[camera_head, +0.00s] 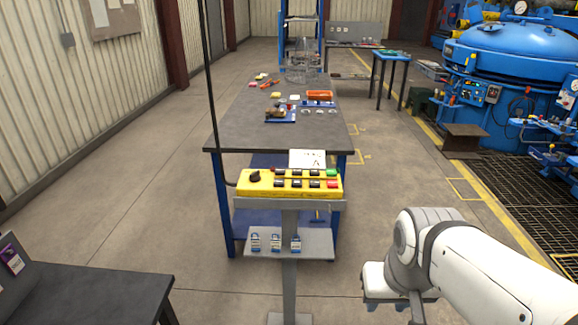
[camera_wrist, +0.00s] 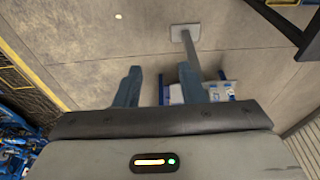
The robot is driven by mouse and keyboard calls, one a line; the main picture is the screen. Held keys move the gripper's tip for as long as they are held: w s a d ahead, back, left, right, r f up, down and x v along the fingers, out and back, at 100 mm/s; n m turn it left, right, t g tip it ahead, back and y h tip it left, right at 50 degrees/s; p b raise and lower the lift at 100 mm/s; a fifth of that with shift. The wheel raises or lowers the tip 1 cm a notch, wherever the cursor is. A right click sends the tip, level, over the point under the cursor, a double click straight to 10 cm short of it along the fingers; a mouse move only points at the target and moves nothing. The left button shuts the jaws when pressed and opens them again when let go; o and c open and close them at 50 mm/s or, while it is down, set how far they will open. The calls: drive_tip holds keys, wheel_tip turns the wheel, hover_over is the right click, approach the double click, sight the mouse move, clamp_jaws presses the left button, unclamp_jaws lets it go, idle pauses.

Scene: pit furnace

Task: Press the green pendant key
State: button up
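The yellow pendant (camera_head: 290,186) lies on a grey stand in the middle of the head view. Its green key (camera_head: 332,172) is at the right end of the back row, with a red key (camera_head: 333,184) just in front of it. A black knob (camera_head: 255,176) sits at the left end, with several dark keys between. My gripper (camera_wrist: 160,87) shows in the wrist view with its two fingers apart and nothing between them. In the head view my arm is at the lower right, in front of and right of the pendant, apart from it. The pendant's keys are not visible in the wrist view.
A black cable (camera_head: 210,90) hangs to the pendant's left end. A shelf (camera_head: 278,242) with padlocks is below it. A long workbench (camera_head: 250,136) stands behind. A dark table (camera_head: 95,296) is at lower left. Floor right of the stand is clear.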

clamp_jaws()
idle(1.5)
